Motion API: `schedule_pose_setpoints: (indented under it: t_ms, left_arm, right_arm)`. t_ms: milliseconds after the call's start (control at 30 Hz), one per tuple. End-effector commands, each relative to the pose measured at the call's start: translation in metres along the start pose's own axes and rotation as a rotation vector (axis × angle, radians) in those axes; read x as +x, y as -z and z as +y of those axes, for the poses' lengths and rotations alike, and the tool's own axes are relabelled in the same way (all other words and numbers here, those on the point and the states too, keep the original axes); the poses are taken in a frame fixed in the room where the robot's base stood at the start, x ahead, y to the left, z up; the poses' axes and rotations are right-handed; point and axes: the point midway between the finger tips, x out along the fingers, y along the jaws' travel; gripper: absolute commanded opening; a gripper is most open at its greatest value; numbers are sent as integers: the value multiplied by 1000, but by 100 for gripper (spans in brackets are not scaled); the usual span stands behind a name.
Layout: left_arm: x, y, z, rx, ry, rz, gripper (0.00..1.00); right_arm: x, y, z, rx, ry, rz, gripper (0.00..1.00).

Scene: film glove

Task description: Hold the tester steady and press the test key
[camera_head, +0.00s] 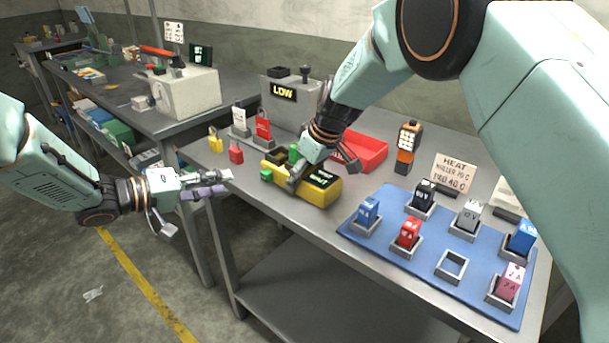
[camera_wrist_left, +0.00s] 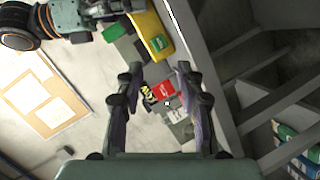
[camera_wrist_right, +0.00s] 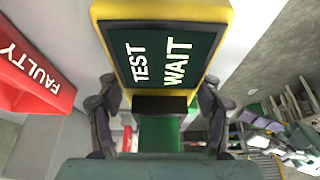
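The yellow tester (camera_head: 325,193) lies near the table's front edge, its dark screen (camera_wrist_right: 165,58) reading "TEST" and "WAIT" in the right wrist view. My right gripper (camera_head: 323,168) is over the tester. In the right wrist view its fingers (camera_wrist_right: 158,112) are wide apart, with a black block (camera_wrist_right: 160,105) and a green part (camera_wrist_right: 158,133) between them and gaps at the sides. A small green block (camera_head: 266,175) shows at the tester's left end; I cannot tell which part is the test key. My left gripper (camera_head: 205,183) is open and empty, left of the table edge.
A blue board (camera_head: 390,248) with several coloured blocks in holders lies at the right. A red tray (camera_head: 368,152) and a grey box with a "LOW" display (camera_head: 283,92) stand behind the tester. Floor space is free below my left gripper.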

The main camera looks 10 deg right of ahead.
Motion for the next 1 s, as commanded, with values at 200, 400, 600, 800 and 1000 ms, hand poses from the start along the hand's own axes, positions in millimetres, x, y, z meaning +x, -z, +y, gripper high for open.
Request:
schedule_pose_setpoints:
  t_ms: [200,400,600,800,1000]
  left_arm:
    - [0,0,0,0,0,0,38]
    - [0,0,0,0,0,0,38]
    - [0,0,0,0,0,0,36]
    - [0,0,0,0,0,0,19]
    - [0,0,0,0,0,0,2]
  right_arm:
    - [0,0,0,0,0,0,44]
    - [0,0,0,0,0,1,27]
    - [0,0,0,1,0,1,12]
    - [0,0,0,1,-1,1,12]
    - [0,0,0,1,-1,1,12]
